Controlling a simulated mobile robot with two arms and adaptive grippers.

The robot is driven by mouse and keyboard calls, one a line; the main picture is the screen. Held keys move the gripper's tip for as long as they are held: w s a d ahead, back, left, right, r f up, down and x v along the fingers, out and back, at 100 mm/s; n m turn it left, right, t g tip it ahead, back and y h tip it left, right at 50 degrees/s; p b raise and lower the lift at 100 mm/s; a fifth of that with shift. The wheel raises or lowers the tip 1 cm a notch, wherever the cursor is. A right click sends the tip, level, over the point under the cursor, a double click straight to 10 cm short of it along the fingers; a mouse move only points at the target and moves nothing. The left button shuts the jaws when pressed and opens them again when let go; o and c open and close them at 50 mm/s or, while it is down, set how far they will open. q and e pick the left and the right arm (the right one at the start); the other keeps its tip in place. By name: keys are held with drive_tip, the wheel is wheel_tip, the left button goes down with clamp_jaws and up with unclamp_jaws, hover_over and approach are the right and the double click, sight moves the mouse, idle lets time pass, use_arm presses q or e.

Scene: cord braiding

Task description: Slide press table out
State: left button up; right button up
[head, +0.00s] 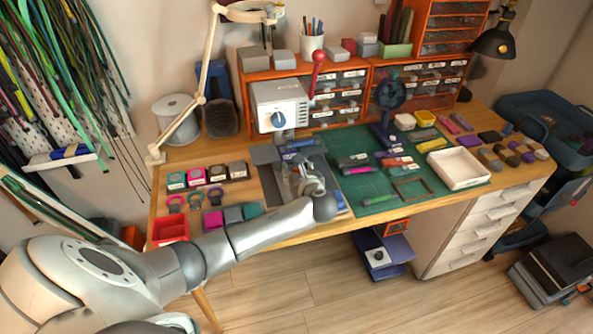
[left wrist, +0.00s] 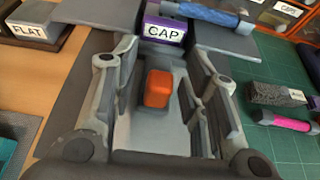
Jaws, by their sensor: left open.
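The press (head: 280,108), a pale grey machine with a blue dial and a red lever, stands at the back left of the desk. Under it lies a grey flat part that I take to be the press table (head: 265,154). My left gripper (head: 308,178) is in front of the press, low over the desk. In the left wrist view its two fingers are apart, with an orange block (left wrist: 158,88) on a light grey surface between them. I cannot tell whether the fingers touch it. A purple block labelled CAP (left wrist: 163,30) sits just beyond. The arm hides part of the area.
A green cutting mat (head: 372,192) with tools and a white tray (head: 458,168) lies to the right. Small labelled blocks (head: 207,174) and a red bin (head: 170,229) are left. A lamp arm (head: 208,60) rises at the back left.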

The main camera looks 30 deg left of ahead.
drive_tip(key=shift+d, duration=0.15)
use_arm(q)
drive_tip(key=shift+c, duration=1.2)
clamp_jaws()
drive_tip(key=shift+s+d+r+p, duration=0.1)
drive_tip(key=shift+s+d+p, duration=0.05)
drive_tip(key=shift+d+p, duration=0.15)
drive_tip(key=s+d+p, duration=0.2)
drive_tip(key=d, duration=0.1)
drive_tip(key=s+d+p, duration=0.6)
drive_tip(key=shift+d, duration=0.1)
drive_tip(key=shift+s+d, duration=0.15)
use_arm(e)
wheel_tip(320, 180, up, 9)
drive_tip(key=shift+s, duration=0.15)
drive_tip(key=shift+d, duration=0.1)
use_arm(q)
drive_tip(key=shift+o, duration=1.2)
unclamp_jaws()
